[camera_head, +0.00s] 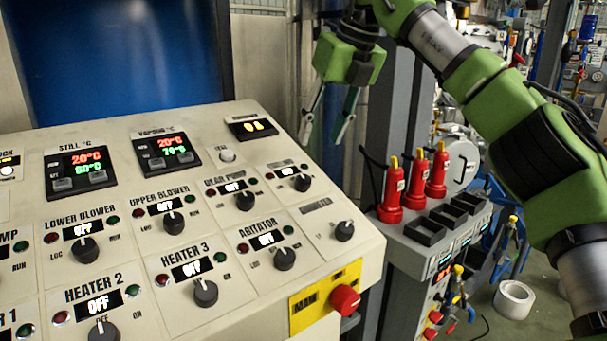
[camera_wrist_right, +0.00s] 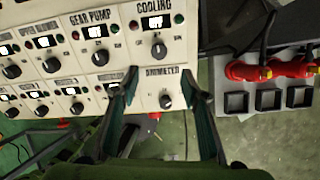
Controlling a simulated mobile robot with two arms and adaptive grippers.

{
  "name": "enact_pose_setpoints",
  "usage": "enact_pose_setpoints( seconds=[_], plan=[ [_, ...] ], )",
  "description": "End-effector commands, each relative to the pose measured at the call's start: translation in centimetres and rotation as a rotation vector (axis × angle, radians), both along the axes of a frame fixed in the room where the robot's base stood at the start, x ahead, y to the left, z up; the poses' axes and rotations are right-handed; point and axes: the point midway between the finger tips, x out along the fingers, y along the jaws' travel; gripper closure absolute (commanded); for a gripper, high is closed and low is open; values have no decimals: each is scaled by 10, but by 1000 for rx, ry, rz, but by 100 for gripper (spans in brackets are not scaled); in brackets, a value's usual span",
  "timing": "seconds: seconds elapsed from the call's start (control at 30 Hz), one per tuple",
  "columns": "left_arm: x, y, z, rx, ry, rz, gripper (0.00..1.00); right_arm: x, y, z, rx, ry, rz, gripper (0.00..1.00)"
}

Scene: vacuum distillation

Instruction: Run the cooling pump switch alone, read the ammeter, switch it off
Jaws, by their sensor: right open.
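The cooling pump switch (camera_head: 302,182) is a black knob near the right end of the sloped panel. Its display (camera_head: 289,171) reads OFF. In the right wrist view, the cooling knob (camera_wrist_right: 158,50) sits under its label, just beyond my fingertips. The ammeter knob (camera_head: 345,231) is below it; in the wrist view this knob (camera_wrist_right: 166,101) lies between my fingers. A small yellow-digit display (camera_head: 252,128) is at the panel top; its digits are too blurred to read surely. My right gripper (camera_head: 326,132) is open and empty above the panel's upper right edge. My left gripper is not in view.
Neighbouring knobs are close: gear pump (camera_head: 245,201), agitator (camera_head: 284,259) and heater 3 (camera_head: 205,292), all showing OFF. A red main knob (camera_head: 345,300) projects at the front right corner. Red bottle-like items (camera_head: 391,190) stand on a grey unit to the right.

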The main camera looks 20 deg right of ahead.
Motion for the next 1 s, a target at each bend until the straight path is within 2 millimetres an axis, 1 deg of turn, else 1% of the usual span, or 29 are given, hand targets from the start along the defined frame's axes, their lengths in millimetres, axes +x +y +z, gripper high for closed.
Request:
enact_pose_setpoints(
  seconds=[0.03,0.23,0.4,0.5,0.6,0.7,1.0],
  plan=[
    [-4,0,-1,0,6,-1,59,3,1,-11,-1,4,1,59],
    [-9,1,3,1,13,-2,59,19,9,-50,1,5,3,59],
    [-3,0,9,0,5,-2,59,31,15,-80,2,3,2,59],
    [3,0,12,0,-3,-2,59,36,17,-93,3,2,3,59],
    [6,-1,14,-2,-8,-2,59,40,19,-102,3,1,3,59],
    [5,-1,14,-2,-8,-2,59,42,20,-107,4,-1,4,59],
    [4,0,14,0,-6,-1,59,42,21,-109,4,-1,4,59]
  ],
)
